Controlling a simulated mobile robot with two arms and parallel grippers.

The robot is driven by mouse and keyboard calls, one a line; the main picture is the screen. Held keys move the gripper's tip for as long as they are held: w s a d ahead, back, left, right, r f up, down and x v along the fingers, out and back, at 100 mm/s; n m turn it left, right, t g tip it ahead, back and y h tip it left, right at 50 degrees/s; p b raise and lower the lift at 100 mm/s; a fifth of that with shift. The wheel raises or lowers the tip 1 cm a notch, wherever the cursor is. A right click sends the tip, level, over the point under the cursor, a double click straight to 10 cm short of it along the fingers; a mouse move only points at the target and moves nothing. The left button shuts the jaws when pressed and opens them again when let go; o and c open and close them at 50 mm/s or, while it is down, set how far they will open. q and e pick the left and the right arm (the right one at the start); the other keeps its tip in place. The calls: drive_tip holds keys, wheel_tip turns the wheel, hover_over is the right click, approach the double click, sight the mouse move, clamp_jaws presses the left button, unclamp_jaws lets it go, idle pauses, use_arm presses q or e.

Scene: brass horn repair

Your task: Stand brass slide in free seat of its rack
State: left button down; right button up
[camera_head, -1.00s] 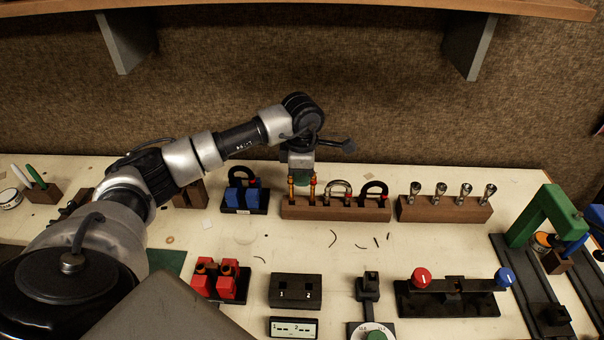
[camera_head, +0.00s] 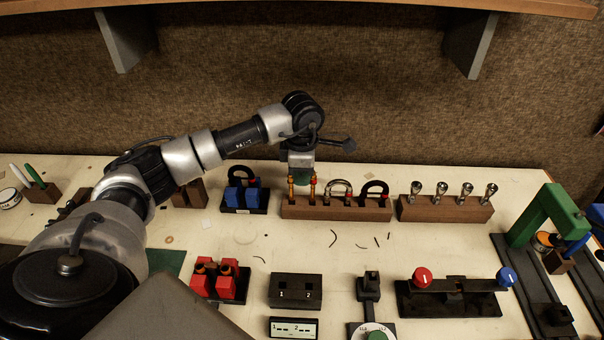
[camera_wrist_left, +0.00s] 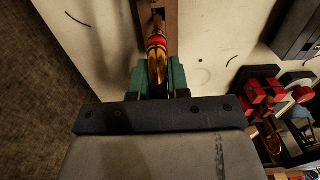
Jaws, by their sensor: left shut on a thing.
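My left gripper (camera_head: 301,176) points down over the left end of a long wooden rack (camera_head: 330,210). In the left wrist view its green fingers (camera_wrist_left: 158,76) are shut on a brass slide (camera_wrist_left: 157,62) with red bands. In the head view the slide's two brass legs (camera_head: 291,188) show below the fingers, upright at the rack's left end. I cannot tell how deep the legs sit in the rack. A silver slide (camera_head: 340,188) and a black slide (camera_head: 374,188) stand in the same rack to the right. My right gripper is not in view.
A wooden block with several silver mouthpieces (camera_head: 443,190) stands to the right. A black holder with blue blocks (camera_head: 243,199) is close on the left. Red blocks (camera_head: 220,283) and a black two-hole box (camera_head: 296,290) lie in front.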

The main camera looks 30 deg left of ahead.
use_arm(q)
drive_tip(key=shift+f+b, duration=1.75)
drive_tip(key=shift+f, duration=0.35)
drive_tip(key=c, duration=1)
unclamp_jaws()
drive_tip(key=shift+r, duration=0.1)
wheel_tip(320, 180, up, 11)
drive_tip(key=shift+f+b, duration=0.1)
drive_tip(key=shift+b, duration=0.75)
drive_tip(key=shift+s+f, duration=0.1)
